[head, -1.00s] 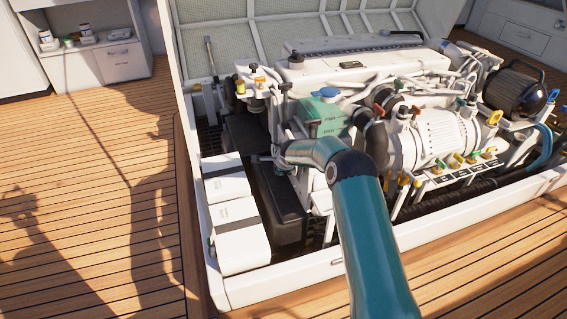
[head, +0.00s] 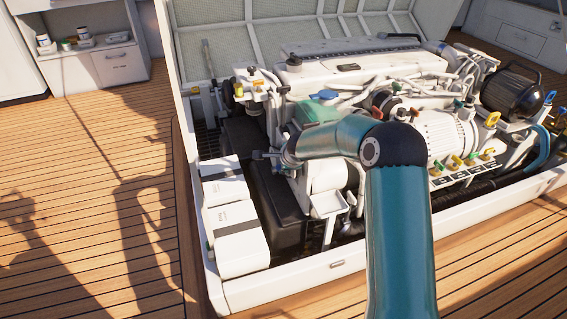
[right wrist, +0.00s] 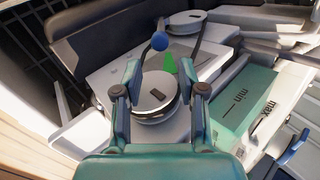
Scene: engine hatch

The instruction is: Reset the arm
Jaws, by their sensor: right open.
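My right arm reaches from the bottom right of the head view over the open engine hatch. Its gripper (head: 264,155) is small there and points left above the dark boxes. In the right wrist view the right gripper (right wrist: 158,75) is open, with its two fingers apart. A round white-topped part (right wrist: 154,95) shows between and below the fingers; whether they touch it I cannot tell. A blue ball-shaped knob (right wrist: 160,41) and a green piece (right wrist: 170,63) show beyond. A green tank (right wrist: 238,105) marked min and max is at the right. My left gripper is not in view.
The white engine (head: 350,70) fills the hatch, with pipes and coloured valve handles around it. White boxes (head: 238,235) stand at the hatch's left side, beside the white rim (head: 335,265). The wooden deck (head: 80,200) at the left is clear.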

